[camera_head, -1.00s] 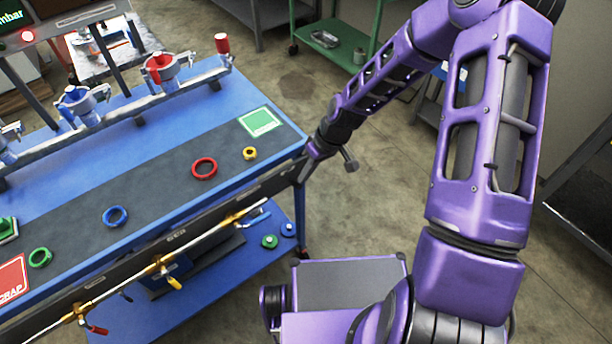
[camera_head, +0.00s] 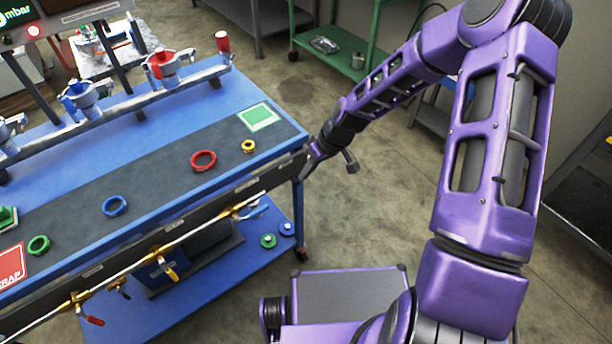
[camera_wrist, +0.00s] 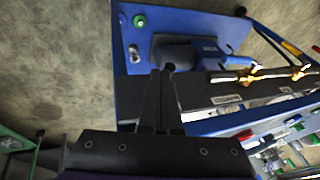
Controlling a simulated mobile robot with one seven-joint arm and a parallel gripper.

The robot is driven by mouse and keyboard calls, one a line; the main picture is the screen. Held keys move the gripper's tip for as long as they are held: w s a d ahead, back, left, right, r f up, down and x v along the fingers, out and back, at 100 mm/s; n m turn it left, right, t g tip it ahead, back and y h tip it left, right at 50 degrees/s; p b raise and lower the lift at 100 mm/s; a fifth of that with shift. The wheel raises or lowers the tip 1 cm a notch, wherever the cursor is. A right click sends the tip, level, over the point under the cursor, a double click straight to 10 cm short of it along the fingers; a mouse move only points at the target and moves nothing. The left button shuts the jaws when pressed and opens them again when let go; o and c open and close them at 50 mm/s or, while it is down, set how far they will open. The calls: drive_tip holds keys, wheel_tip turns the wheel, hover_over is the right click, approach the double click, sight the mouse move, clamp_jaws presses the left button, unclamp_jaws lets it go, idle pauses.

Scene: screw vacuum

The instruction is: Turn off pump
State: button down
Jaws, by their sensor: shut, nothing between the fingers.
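A dark pump (camera_wrist: 188,60) lies on the blue lower shelf; it also shows under the bench in the head view (camera_head: 200,252), partly hidden by the pipe rail. A green round button or knob (camera_head: 268,240) and a blue one (camera_head: 287,229) sit at the shelf's right end. My gripper (camera_wrist: 166,72) is shut and empty. Its tips overlap the pump's end in the wrist view; I cannot tell if they touch. In the head view, my gripper (camera_head: 308,166) is beside the bench's right end.
The blue bench (camera_head: 170,130) carries colored rings, a green label and clamped pipe fittings. A rail with brass valves (camera_head: 165,250) runs along its front edge. A green cart (camera_head: 345,55) stands behind. Open floor lies right of the bench.

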drive_tip(key=f, duration=0.1)
drive_tip(key=f+b, duration=0.1)
drive_tip(key=s+f+b, duration=0.1)
drive_tip(key=shift+d, duration=0.4)
drive_tip(key=shift+r+p, duration=0.55)
drive_tip(key=shift+r, duration=0.25)
drive_tip(key=shift+d+r, duration=0.1)
